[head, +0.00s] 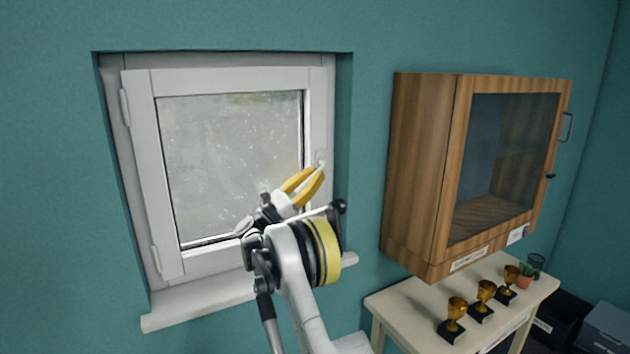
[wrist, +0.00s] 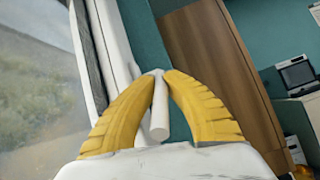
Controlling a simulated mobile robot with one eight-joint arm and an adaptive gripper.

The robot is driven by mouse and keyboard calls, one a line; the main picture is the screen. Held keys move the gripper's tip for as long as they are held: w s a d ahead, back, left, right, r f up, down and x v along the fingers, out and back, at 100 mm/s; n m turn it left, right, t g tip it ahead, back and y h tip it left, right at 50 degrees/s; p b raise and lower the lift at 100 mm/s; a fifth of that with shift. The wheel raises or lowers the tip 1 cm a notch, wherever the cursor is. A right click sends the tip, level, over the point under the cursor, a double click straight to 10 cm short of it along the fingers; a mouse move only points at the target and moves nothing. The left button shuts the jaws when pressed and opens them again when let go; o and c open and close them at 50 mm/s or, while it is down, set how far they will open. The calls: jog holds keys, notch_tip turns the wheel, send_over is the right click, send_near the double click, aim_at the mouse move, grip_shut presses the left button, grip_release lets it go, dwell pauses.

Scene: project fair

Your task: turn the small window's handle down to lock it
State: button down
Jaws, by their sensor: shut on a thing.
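The small window (head: 142,180) has a white frame and a rain-specked pane, set in a recess in the teal wall. Its white handle (head: 320,157) is on the right side of the sash, mostly hidden by my fingers in the head view. My gripper (head: 314,173) has two yellow fingers that reach up to it. In the wrist view the white handle (wrist: 160,108) lies between the fingers, and the tips of my gripper (wrist: 159,76) are closed on it near its far end. The handle's exact angle is hard to tell.
A wooden cabinet (head: 418,165) with a glass door hangs on the wall to the right. Below it a cream table (head: 400,302) bears several small trophies (head: 484,300) and a potted plant (head: 525,277). The white sill (head: 200,312) runs under the window.

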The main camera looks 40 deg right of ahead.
jog(key=shift+d+f, duration=0.1)
dwell(0.3)
jog(key=c, duration=1.7)
grip_release()
jog(key=shift+d+g, duration=0.1)
jog(key=shift+g, duration=0.2)
jog(key=shift+w+a+f, duration=0.1)
jog(key=shift+a+f, duration=0.25)
jog(key=shift+a, duration=0.1)
jog(key=w+a, duration=0.1)
jog(key=a, duration=0.3)
jog(key=w+a, duration=0.1)
jog(key=a, duration=0.3)
jog(key=w+a+f, duration=0.1)
jog(key=a, duration=0.4)
jog(key=shift+w, duration=0.2)
